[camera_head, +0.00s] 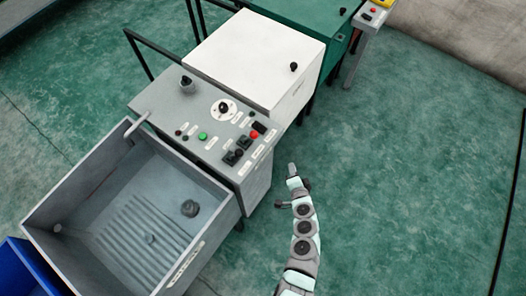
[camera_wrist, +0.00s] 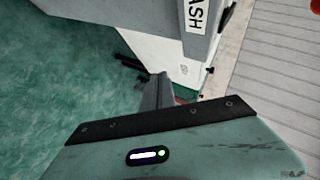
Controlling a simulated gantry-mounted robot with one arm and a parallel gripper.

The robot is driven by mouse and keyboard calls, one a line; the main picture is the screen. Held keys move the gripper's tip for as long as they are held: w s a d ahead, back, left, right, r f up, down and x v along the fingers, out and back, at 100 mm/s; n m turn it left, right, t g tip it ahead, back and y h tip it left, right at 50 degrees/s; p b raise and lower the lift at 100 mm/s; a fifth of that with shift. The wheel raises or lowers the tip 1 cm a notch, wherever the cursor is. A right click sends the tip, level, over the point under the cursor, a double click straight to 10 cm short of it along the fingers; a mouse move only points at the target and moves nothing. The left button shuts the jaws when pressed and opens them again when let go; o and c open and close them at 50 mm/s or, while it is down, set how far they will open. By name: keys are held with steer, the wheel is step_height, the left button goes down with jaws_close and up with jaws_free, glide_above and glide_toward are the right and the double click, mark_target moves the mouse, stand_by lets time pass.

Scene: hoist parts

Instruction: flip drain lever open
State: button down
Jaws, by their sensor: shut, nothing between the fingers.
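The grey wash tub (camera_head: 205,232) stands at the lower left in the head view, with a white label on its front wall. A grey wall with the letters "ASH" (camera_wrist: 196,12) shows at the top of the wrist view. I cannot clearly make out the drain lever. A short dark piece (camera_wrist: 130,62) sits beside the white body in the wrist view; I cannot tell whether it is the lever. My gripper (camera_head: 292,170) is shut and empty, to the right of the tub and apart from it in the head view. Its grey fingers (camera_wrist: 157,90) show in the wrist view.
A grey control panel (camera_head: 205,118) with knobs and buttons tops the cabinet behind the tub. A white box (camera_head: 250,55) and a green machine (camera_head: 305,18) stand farther back. A blue bin (camera_head: 25,272) is at lower left. Green floor (camera_head: 410,170) is clear on the right.

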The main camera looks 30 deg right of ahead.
steer(key=s+a+r+n+t+y+b, duration=0.2)
steer(key=s+a+r+t+y+b, duration=0.2)
steer(key=r+t+y+b, duration=0.4)
steer(key=r+y+b, duration=0.1)
steer(key=y+b, duration=0.1)
steer(key=b, duration=0.2)
steer(key=shift+s+a+r+t+y, duration=0.2)
steer(key=shift+a+r+t+y, duration=0.1)
steer(key=shift+t+y, duration=0.1)
steer(key=shift+w, duration=0.15)
steer(key=x, duration=1.3)
steer(key=shift+w+b, duration=0.4)
steer(key=shift+a, duration=0.1)
steer(key=shift+r, duration=0.15)
